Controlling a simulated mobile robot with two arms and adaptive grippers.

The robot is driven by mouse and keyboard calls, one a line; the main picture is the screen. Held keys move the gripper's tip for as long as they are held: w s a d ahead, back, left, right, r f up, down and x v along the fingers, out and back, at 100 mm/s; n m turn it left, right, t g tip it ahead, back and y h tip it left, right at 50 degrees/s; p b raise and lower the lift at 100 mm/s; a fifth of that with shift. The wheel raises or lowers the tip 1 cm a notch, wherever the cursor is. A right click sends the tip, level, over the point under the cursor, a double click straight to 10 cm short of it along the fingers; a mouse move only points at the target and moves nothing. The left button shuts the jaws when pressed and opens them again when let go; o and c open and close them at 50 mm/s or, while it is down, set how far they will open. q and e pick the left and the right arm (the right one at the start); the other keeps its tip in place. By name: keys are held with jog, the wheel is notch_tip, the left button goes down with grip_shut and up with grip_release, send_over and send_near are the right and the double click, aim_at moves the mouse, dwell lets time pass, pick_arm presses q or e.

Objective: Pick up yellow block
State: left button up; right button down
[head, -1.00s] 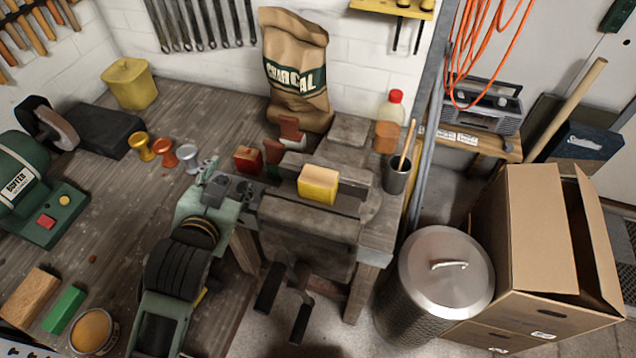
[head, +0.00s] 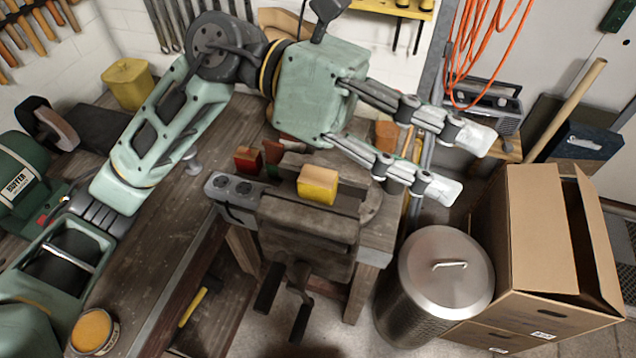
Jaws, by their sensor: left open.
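The yellow block (head: 318,187) has a paler tan top and sits on top of the vise (head: 310,225) at the bench corner. My left gripper (head: 460,164) is open and empty. Its fingers point right, above and to the right of the block, over the side of the bench near the trash can. The gripper's palm and wrist are behind the block in the picture, apart from it. My right gripper is not in view.
A metal trash can (head: 440,280) and an open cardboard box (head: 530,240) stand right of the bench. Red blocks (head: 248,159) lie left of the vise. A radio (head: 497,108) is behind.

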pick_arm(q)
jog(key=w+a+f+m+t+y, duration=0.2)
jog(key=w+a+f+y, duration=0.15)
jog(key=f+y, duration=0.25)
jog(key=t+y, duration=0.4)
jog(key=y, duration=0.2)
send_near(317, 175)
jog(key=shift+s+d+f, duration=0.4)
jog(key=shift+s+d, duration=0.1)
jog(key=shift+w+a+f, duration=0.1)
jog(key=shift+a, duration=0.15)
jog(key=shift+p+x, duration=0.4)
jog(key=shift+x, duration=0.45)
jog(key=p+x, duration=0.1)
jog(key=x, duration=0.2)
jog(key=p+x, duration=0.1)
jog(key=x, duration=0.1)
jog(key=shift+w+f+p, duration=0.1)
jog(key=shift+w+p, duration=0.2)
jog(key=shift+f, duration=0.4)
jog(key=shift+c, duration=0.4)
